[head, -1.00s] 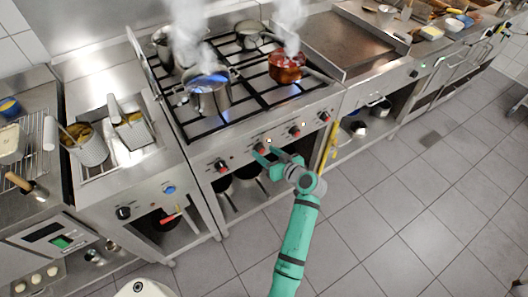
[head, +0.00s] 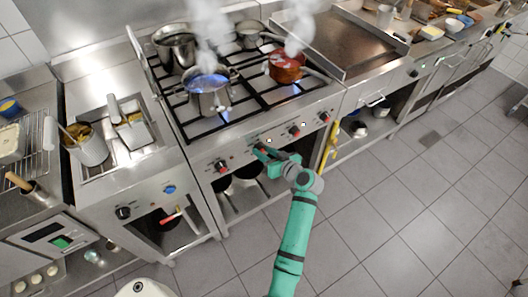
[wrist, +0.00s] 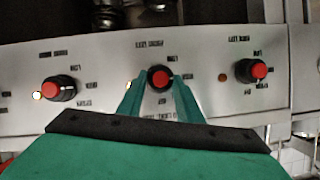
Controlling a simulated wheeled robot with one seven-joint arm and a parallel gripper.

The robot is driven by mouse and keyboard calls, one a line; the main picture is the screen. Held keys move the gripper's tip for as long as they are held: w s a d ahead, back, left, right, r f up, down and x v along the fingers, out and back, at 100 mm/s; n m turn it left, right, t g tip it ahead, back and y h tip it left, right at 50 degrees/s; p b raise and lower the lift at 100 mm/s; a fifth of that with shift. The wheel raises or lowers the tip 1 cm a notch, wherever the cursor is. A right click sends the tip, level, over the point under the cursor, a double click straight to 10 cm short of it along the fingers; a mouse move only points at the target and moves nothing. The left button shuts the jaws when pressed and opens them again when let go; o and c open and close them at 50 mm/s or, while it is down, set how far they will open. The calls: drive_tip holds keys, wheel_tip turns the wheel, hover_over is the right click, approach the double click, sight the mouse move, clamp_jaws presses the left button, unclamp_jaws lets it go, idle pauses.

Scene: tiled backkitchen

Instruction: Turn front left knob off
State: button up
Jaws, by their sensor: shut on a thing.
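The stove's front panel carries a row of black knobs with red caps. My gripper (wrist: 158,86) is shut on the second knob from the left (wrist: 158,77), one finger on each side of it; the gripper also shows at the panel in the head view (head: 262,150). A lit lamp (wrist: 130,86) sits beside this knob. The leftmost knob (head: 220,166) shows in the wrist view too (wrist: 250,70), with a dark lamp beside it. The third knob (head: 294,131) has a lit lamp. The printed labels are upside down and too blurred to read surely.
A steaming pot (head: 209,98) stands front left on the hob with blue flame around it. A red pot (head: 286,68) also steams on the right. A fryer (head: 125,150) with baskets adjoins on the left. The floor in front is clear.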

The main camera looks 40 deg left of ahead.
drive_tip(key=m+g, duration=0.1)
drive_tip(key=m+y, duration=0.1)
drive_tip(key=m, duration=0.1)
drive_tip(key=shift+w+d+f+g, duration=0.1)
drive_tip(key=shift+w+g, duration=0.1)
drive_tip(key=shift+g, duration=0.2)
drive_tip(key=m+y, duration=0.1)
drive_tip(key=m, duration=0.2)
drive_tip(key=m+g+y, duration=0.1)
drive_tip(key=m+y, duration=0.1)
drive_tip(key=m, duration=0.2)
drive_tip(key=f+m+g+y, duration=0.1)
drive_tip(key=m, duration=0.2)
drive_tip(key=shift+w+d+f+m+y, duration=0.1)
drive_tip(key=shift+w+m+y, duration=0.1)
drive_tip(key=shift+m+y, duration=0.15)
drive_tip(key=shift+m, duration=0.25)
drive_tip(key=o, duration=1)
drive_tip(key=shift+o, duration=0.2)
